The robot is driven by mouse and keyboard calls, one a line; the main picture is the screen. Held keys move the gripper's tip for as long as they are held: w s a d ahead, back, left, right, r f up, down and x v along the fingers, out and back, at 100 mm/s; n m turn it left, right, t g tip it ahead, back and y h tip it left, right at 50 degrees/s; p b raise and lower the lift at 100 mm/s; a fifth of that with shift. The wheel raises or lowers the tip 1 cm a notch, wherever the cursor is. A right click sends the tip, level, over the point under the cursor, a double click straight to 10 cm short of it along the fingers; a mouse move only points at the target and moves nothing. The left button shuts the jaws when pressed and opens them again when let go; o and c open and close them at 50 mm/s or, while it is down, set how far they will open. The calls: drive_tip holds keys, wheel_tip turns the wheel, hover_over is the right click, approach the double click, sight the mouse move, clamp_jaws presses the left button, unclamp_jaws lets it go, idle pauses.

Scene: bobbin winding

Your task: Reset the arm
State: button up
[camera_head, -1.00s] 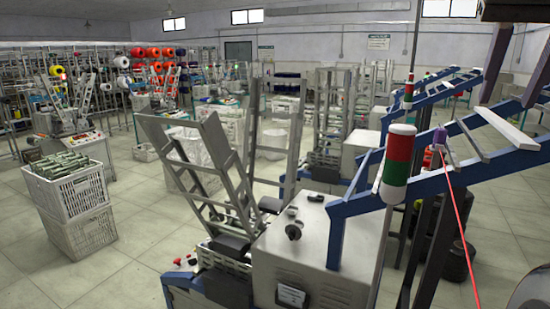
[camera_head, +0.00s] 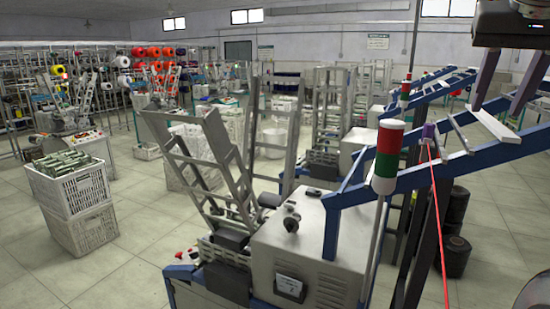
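My gripper (camera_head: 496,104) hangs at the top right, partly cut off by the picture edge. Its dark body (camera_head: 512,24) is at the top, and two purplish-grey fingers point down and a little left. The fingers stand apart, and I see nothing held between them. Behind them is the blue sloping frame (camera_head: 460,172) of the nearest winding machine, with pale bars across it. I cannot tell the distance between gripper and frame. The machine's grey housing (camera_head: 318,240) stands below and left of the gripper.
A red-white-green signal light (camera_head: 387,160) stands by the blue frame. A red yarn (camera_head: 441,225) runs down from a purple piece (camera_head: 430,132). Dark cones (camera_head: 453,212) are stacked at right. White crates (camera_head: 75,200) stand at left.

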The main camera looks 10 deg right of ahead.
drive_tip(key=w+a+f+n+y, duration=0.15)
drive_tip(key=a+f, duration=0.25)
drive_tip(key=f, duration=0.6)
drive_tip(key=w+a+f, duration=0.2)
drive_tip(key=a+f, duration=0.1)
drive_tip(key=f, duration=0.7)
drive_tip(key=s+a+f+n, duration=0.1)
drive_tip(key=s+a+f, duration=0.3)
drive_tip(key=a+f, duration=0.2)
drive_tip(key=s+a+f+n+y, duration=0.1)
drive_tip(key=s+a+f+n, duration=0.1)
drive_tip(key=s+a+f, duration=0.2)
drive_tip(key=s+a+f+n+y, duration=0.1)
drive_tip(key=s+a+f, duration=0.3)
drive_tip(key=a+f, duration=0.5)
drive_tip(key=shift+f+n, duration=0.75)
drive_tip(key=shift+f, duration=0.5)
drive_tip(key=shift+w+a, duration=0.1)
drive_tip(key=shift+a, duration=0.05)
drive_tip(key=shift+c, duration=0.5)
